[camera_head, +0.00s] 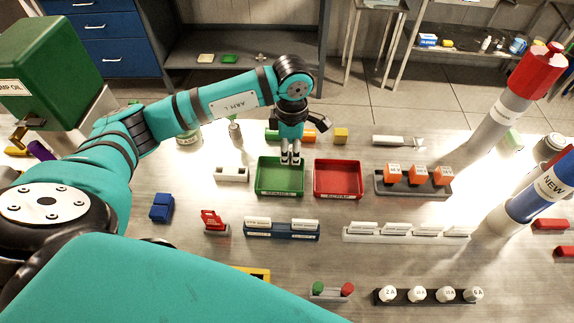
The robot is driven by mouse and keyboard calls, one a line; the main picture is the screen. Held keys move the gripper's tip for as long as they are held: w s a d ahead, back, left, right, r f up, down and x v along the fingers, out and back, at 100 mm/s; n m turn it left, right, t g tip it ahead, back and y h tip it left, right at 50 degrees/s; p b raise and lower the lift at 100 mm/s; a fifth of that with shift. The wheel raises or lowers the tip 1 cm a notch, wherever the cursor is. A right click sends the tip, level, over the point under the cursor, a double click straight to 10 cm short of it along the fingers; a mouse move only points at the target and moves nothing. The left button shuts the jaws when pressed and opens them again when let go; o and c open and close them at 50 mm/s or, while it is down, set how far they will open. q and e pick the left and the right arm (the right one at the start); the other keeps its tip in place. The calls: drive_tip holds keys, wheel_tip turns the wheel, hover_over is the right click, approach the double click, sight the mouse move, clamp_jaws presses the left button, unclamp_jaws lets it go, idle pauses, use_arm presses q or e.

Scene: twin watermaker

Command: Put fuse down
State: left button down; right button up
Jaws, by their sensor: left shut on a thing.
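My left gripper (290,158) points down over the upper part of the green tray (280,192). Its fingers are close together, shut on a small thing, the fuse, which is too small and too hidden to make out. I cannot tell whether it touches the tray. The tray looks otherwise empty. A black strip (428,297) at the bottom right holds several white round pieces with amp-like labels. A small holder (331,294) to its left carries a green and a red piece. My right gripper is not in view.
A red tray (338,180) stands right beside the green one. A grey rack (413,187) holds orange blocks. A blue rack (282,233) and a white rack (406,235) hold white labelled pieces. Tall cylinders, one blue and white (538,190), stand at right.

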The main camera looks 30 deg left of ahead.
sight(290, 164)
use_arm(q)
wheel_tip(290, 164, down, 2)
drive_tip(key=shift+f, duration=0.1)
wheel_tip(290, 164, down, 4)
drive_tip(key=shift+f+p, duration=0.1)
drive_tip(key=shift+p, duration=0.7)
drive_tip(key=c, duration=1.5)
unclamp_jaws()
drive_tip(key=shift+f, duration=0.15)
drive_tip(key=shift+c, duration=0.2)
drive_tip(key=o, duration=0.5)
drive_tip(key=shift+c, duration=0.2)
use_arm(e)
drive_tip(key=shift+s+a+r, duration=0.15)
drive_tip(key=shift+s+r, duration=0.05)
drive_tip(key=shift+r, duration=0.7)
